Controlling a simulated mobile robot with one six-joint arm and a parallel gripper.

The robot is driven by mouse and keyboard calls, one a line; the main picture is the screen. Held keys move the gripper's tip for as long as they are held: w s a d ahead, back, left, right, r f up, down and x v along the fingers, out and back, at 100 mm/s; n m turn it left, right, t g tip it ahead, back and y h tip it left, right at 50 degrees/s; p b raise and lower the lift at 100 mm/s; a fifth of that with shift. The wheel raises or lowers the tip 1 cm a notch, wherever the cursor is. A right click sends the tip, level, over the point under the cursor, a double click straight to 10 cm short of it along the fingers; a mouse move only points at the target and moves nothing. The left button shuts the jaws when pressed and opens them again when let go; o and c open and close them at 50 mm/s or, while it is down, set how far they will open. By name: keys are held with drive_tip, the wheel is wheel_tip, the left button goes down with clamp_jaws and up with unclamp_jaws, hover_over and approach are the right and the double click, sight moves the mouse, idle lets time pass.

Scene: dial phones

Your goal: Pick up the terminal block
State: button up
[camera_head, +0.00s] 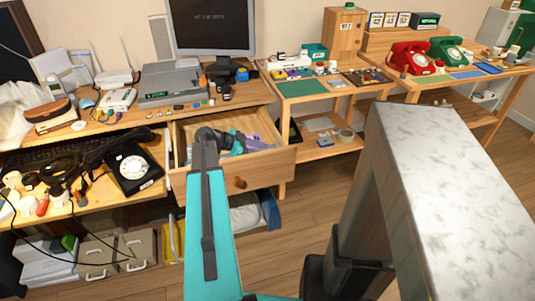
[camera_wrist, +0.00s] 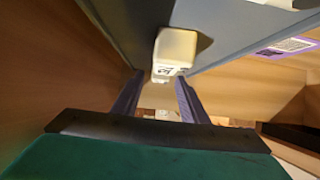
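In the wrist view, a small cream block (camera_wrist: 176,48) with dark print on its near face is likely the terminal block. It rests against a grey-blue surface (camera_wrist: 232,30), just beyond my fingertips. My gripper (camera_wrist: 158,78) is open, its two dark fingers apart with the block ahead of the gap. The block does not appear held. In the head view my gripper (camera_head: 207,140) reaches into the open wooden drawer (camera_head: 235,182). I cannot make out the block there; my arm and the drawer front hide part of the inside.
Wooden walls flank my fingers closely in the wrist view; a purple labelled item (camera_wrist: 287,47) lies at the right. Teal and purple things (camera_head: 243,143) fill part of the drawer. A monitor (camera_head: 211,25) and a black dial phone (camera_head: 133,168) stand nearby.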

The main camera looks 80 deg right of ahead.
clamp_jaws()
drive_tip(key=shift+r, duration=0.15)
wheel_tip(320, 180, up, 10)
idle(0.8)
idle(0.4)
